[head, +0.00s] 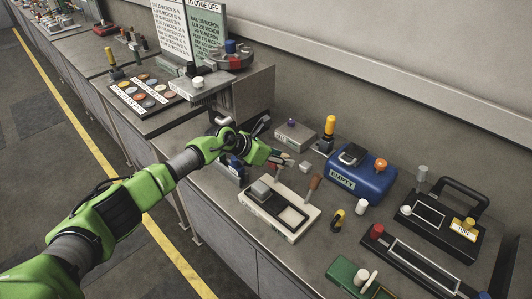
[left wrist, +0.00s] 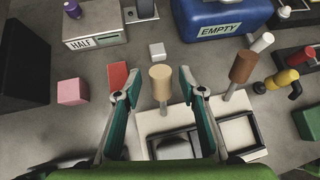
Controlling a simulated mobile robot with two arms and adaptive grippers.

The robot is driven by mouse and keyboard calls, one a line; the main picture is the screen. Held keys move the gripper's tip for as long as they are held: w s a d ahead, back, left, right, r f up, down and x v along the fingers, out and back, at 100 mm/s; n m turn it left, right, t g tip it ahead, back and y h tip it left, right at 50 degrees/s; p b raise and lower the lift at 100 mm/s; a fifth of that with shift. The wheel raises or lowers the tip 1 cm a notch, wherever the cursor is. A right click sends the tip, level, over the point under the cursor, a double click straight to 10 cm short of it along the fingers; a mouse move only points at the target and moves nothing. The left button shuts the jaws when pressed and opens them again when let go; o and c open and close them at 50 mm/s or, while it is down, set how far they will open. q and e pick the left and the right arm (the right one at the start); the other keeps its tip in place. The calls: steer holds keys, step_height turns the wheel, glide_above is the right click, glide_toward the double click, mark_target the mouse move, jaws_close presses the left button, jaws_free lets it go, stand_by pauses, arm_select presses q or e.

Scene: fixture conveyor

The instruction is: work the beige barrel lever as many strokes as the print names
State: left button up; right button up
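The beige barrel lever (left wrist: 160,82) stands upright on a short post at the white fixture in the left wrist view. My left gripper (left wrist: 158,82) is open, with one finger on each side of the barrel and gaps showing on both sides. In the head view my left gripper (head: 287,157) is above the back of the white fixture (head: 291,236); the beige barrel is not clear there. A brown barrel lever (left wrist: 242,67) stands to the right, also seen in the head view (head: 315,183). Printed boards (head: 207,32) stand at the back; most lines are too small to read.
A blue case marked EMPTY (head: 357,180) and a grey box marked HALF (left wrist: 95,30) stand behind. A white cube (left wrist: 156,50), pink cube (left wrist: 72,92) and red block (left wrist: 118,75) lie nearby. A yellow-black handled item (head: 338,218) is right of the fixture.

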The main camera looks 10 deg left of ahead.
arm_select(q)
steer(key=v, duration=1)
